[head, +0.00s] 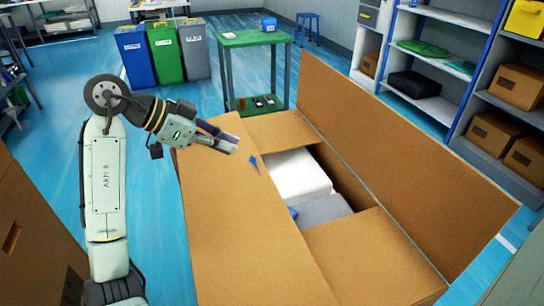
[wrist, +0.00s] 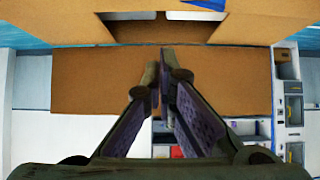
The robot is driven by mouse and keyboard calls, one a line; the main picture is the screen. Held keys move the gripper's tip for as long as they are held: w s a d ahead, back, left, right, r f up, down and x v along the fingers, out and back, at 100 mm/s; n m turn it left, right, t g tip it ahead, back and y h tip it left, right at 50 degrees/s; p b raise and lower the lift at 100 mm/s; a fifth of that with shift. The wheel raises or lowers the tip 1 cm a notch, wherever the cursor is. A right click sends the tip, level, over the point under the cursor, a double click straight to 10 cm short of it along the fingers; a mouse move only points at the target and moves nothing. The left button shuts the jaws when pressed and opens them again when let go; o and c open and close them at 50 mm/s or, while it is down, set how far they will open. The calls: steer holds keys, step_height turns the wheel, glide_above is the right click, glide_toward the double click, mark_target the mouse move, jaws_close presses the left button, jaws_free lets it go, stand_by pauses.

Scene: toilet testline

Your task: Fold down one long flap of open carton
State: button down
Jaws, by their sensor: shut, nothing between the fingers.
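The open brown carton fills the middle and right of the head view. One long flap (head: 400,165) stands up along its right side. The other long flap or side panel (head: 235,225) is on the left; its exact angle is hard to tell. The far short flap (head: 280,130) and near short flap (head: 370,255) lie folded inward. My gripper (head: 230,145) is shut and empty by the far end of the left panel; I cannot tell whether it touches. In the wrist view, its closed fingers (wrist: 159,80) show before a long brown panel (wrist: 80,82).
White and grey contents (head: 298,176) show in the carton's opening. A green table (head: 245,40) and bins (head: 165,52) stand behind. Shelves (head: 440,65) line the right. Brown cartons (head: 30,240) stand at the left front. Blue floor is clear between the bins and carton.

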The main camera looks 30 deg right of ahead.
steer(key=p, duration=0.2)
glide_above(264, 182)
steer(key=a, duration=0.1)
step_height(264, 182, down, 6)
steer(key=shift+r, duration=0.15)
steer(key=f, duration=0.3)
steer(key=shift+d+f, duration=0.2)
steer(key=shift+f, duration=0.4)
steer(key=shift+d+f, duration=0.1)
steer(key=shift+d, duration=0.1)
